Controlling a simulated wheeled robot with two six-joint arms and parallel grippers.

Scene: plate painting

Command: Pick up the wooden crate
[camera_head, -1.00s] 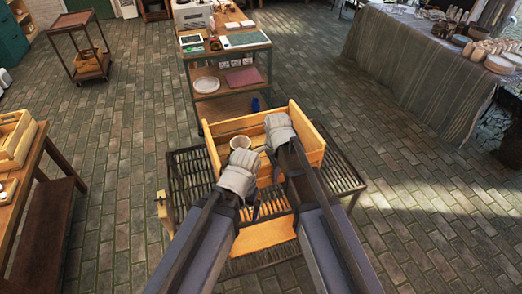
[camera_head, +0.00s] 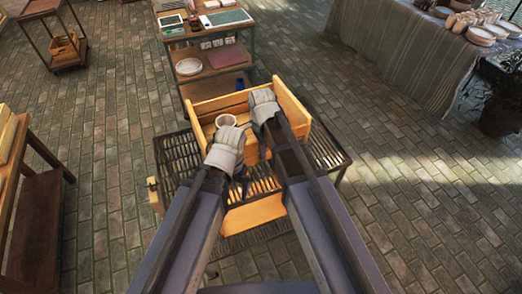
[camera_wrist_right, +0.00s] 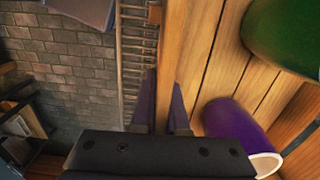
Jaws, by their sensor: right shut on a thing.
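The wooden crate (camera_head: 297,112) is an open box of light wood on a dark slatted table. A cup (camera_head: 226,120) with a cream rim shows at its left inside. My right gripper (camera_head: 265,112) is at the crate; in the right wrist view its fingers (camera_wrist_right: 162,100) stand on both sides of a crate wall (camera_wrist_right: 182,45), shut on it. Inside the crate in that view are a purple cup (camera_wrist_right: 235,122) and a green one (camera_wrist_right: 285,35). My left gripper (camera_head: 226,150) is at the crate's near left, just below the cup; its fingers are hidden.
The slatted table (camera_head: 178,155) sticks out left and right of the crate. A work table with shelves (camera_head: 215,60) stands right behind it. A wooden bench (camera_head: 38,225) is at the left, a cloth-covered table (camera_head: 385,60) at the far right. The brick floor between is clear.

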